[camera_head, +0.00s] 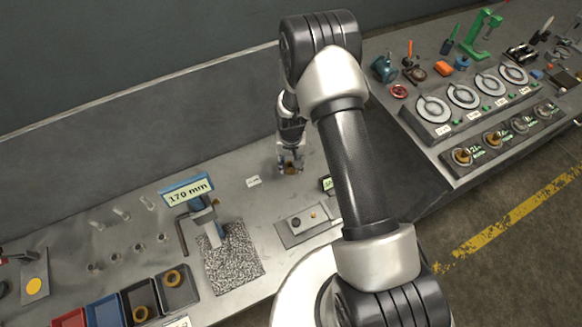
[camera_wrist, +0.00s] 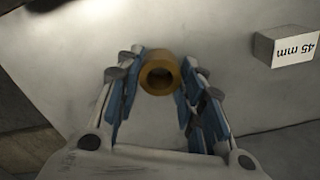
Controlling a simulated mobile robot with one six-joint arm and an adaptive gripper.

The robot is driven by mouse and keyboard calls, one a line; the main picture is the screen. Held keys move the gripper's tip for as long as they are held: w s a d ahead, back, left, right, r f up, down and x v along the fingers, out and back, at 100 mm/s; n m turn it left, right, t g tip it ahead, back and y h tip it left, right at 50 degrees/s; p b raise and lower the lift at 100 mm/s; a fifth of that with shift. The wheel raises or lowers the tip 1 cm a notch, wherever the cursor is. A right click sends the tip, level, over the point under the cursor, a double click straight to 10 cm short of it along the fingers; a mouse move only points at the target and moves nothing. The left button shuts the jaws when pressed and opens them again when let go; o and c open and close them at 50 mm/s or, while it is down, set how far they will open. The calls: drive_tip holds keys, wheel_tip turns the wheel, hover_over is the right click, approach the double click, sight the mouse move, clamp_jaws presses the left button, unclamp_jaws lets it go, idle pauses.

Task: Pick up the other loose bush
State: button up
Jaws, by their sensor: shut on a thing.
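A brass-coloured bush (camera_wrist: 160,74) with a round bore sits between the tips of my gripper (camera_wrist: 157,80) in the wrist view, its bore facing the camera. The fingers press on it from both sides. In the head view my gripper (camera_head: 290,166) is low over the grey bench, and the bush (camera_head: 290,171) shows small and partly covered between the fingers. I cannot tell whether it touches the bench top.
A block marked 45 mm (camera_wrist: 288,47) stands to the right in the wrist view. Dials (camera_head: 432,109) line the right bench.

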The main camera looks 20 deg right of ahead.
drive_tip(key=c, duration=0.4)
drive_tip(key=shift+c, duration=0.2)
